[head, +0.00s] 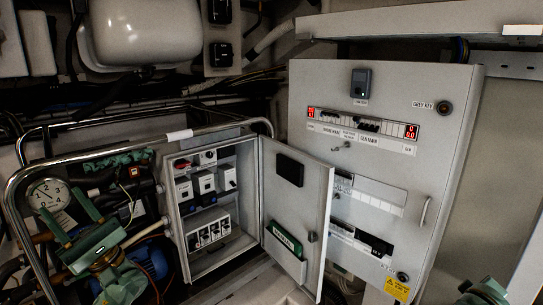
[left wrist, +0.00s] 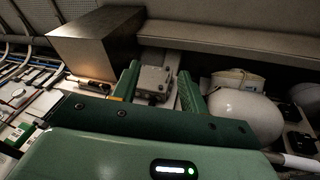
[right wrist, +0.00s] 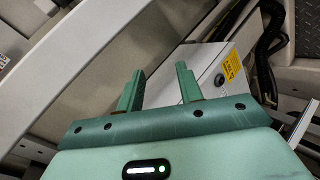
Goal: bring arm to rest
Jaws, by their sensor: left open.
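My left gripper (head: 68,208) is at the lower left of the head view, in front of the railing and a round dial gauge (head: 48,194). Its two green fingers stand apart with nothing between them, as the left wrist view (left wrist: 160,82) also shows. A small grey box (left wrist: 153,80) shows beyond the gap. My right gripper (head: 485,291) is only partly seen at the lower right edge of the head view. In the right wrist view its fingers (right wrist: 159,74) are apart and empty, with a grey panel (right wrist: 205,75) behind them.
A small cabinet (head: 188,222) stands with its door (head: 297,205) swung open, showing switches inside. A large grey panel (head: 390,100) with red displays is behind it. A metal rail (head: 95,149) runs along the left. A white rounded tank (head: 145,32) is above.

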